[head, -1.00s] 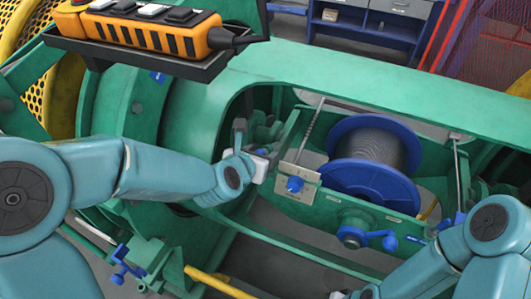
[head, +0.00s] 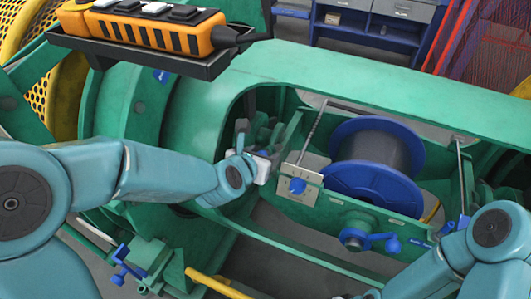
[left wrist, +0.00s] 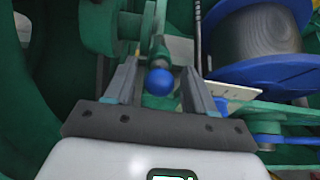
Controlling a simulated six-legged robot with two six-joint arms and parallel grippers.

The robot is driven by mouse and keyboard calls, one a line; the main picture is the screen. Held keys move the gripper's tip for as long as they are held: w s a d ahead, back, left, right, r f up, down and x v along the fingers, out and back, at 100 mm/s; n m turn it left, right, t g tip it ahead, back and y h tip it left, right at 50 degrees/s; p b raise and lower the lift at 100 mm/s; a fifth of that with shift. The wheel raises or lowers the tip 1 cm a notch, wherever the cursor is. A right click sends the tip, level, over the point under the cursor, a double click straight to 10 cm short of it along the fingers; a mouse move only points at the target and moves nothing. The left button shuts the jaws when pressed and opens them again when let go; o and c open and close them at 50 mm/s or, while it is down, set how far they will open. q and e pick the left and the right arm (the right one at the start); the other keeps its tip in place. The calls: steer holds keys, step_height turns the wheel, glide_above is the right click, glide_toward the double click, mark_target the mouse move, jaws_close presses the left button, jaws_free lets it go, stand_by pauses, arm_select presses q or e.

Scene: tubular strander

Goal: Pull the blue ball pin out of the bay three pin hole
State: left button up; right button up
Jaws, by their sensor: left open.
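The blue ball pin (left wrist: 159,81) shows in the left wrist view as a round blue ball on a short grey stem. It sits between the two fingers of my left gripper (left wrist: 158,86), which is open around it; gaps show beside the ball. In the head view my left gripper (head: 257,135) reaches into the green cradle opening, left of the spool, and I cannot make out the ball there. The pin hole itself is hidden. Of my right arm's end, only pale parts (head: 371,293) show at the bottom edge; its jaws cannot be made out.
A plate with a blue knob (head: 298,186) stands just right of my left gripper. Beyond it is a blue spool (head: 365,185) of grey wire. A blue handle (head: 390,243) sits on the front green rail. An orange control box (head: 140,30) rests on a tray at upper left.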

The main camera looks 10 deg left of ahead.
arm_select(q)
steer(key=shift+b, duration=0.35)
stand_by(0.4)
jaws_close()
steer(key=p+v, duration=0.1)
steer(key=v, duration=0.5)
stand_by(1.0)
steer(key=shift+r, duration=0.15)
steer(key=shift+p+v, duration=0.35)
steer(key=shift+v, duration=1.1)
